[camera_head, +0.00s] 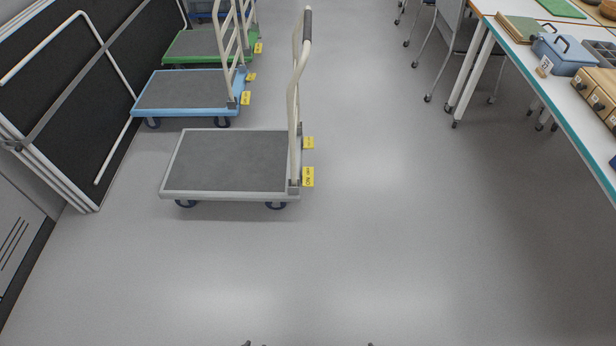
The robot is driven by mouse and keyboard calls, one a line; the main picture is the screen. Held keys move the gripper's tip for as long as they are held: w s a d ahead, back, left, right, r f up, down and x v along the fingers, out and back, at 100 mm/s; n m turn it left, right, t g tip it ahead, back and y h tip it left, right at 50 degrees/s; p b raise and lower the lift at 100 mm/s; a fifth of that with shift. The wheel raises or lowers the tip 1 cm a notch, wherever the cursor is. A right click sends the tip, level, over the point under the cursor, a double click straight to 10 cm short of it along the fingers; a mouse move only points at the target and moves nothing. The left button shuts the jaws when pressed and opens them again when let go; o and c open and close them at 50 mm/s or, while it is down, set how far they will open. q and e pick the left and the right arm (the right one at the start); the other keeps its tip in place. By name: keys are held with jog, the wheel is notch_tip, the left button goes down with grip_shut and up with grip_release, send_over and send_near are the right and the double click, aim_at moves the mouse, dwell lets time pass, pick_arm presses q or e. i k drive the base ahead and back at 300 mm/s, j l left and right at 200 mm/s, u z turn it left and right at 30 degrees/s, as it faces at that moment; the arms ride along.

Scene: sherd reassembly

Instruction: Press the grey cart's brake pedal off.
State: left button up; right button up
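The grey cart (229,196) stands on the floor left of centre, with a dark grey deck and a pale upright handle (293,105) with a dark grip at its right end. Two yellow tags stick out at that end: a nearer one (307,177) and a farther one (308,143). Their lettering is too small to read surely. The brake pedal itself cannot be told apart from the tags, nor can its position. Only small dark tips show at the bottom edge, seemingly my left gripper (254,344) and my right gripper (370,345), far from the cart.
A blue cart (185,113) and a green cart (190,62) stand behind the grey one. Dark panels (75,90) lean along the left. A table (553,92) with boxes and a blue case (565,54) is at the right, chairs behind. The floor in front and right of the cart is clear.

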aim_at(308, 172)
jog(key=i+l+u, duration=0.2)
jog(key=i+u, duration=0.15)
jog(key=i, duration=0.15)
jog(key=i+l+u, duration=0.7)
jog(key=i+l, duration=0.15)
